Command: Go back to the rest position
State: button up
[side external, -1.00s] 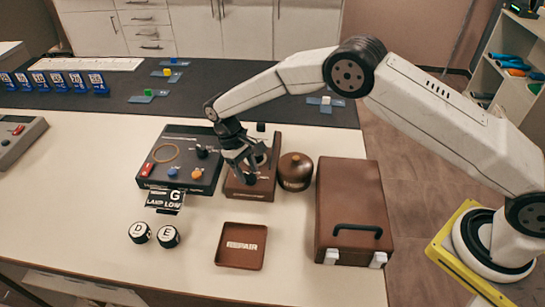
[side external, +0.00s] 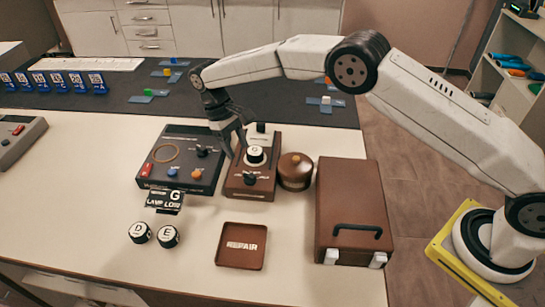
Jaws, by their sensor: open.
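My gripper (side external: 236,150) hangs above the gap between the dark control box and the brown device, pointing down. Its jaws are open and I see nothing between them. The brown device (side external: 262,190) stands on the white table and carries a white-topped round piece marked G (side external: 256,155), with a black knob (side external: 250,179) in front of it. The fingertips are just left of the G piece in the picture; I cannot tell whether they touch anything.
The dark control box (side external: 165,180) is on the left, a round brown lidded pot (side external: 295,171) and a brown case (side external: 351,205) on the right. In front are black pieces D (side external: 140,232) and E (side external: 168,236) and an empty REPAIR tray (side external: 242,248).

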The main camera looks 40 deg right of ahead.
jog(key=shift+r, duration=0.1)
dwell(0.3)
jog(key=s+d+r+m+t+y, duration=0.15)
jog(key=s+d+r+t, duration=0.3)
jog(key=s+d, duration=0.55)
jog(key=s+d+m+t, duration=0.1)
jog(key=s+d, duration=0.2)
jog(key=s, duration=0.4)
jog(key=s+d+t, duration=0.1)
jog(key=s+d, duration=0.3)
jog(key=s, duration=0.3)
jog(key=shift+s+d+r+m, duration=0.2)
jog(key=shift+s+r+m, duration=0.1)
jog(key=shift+r+m, duration=0.05)
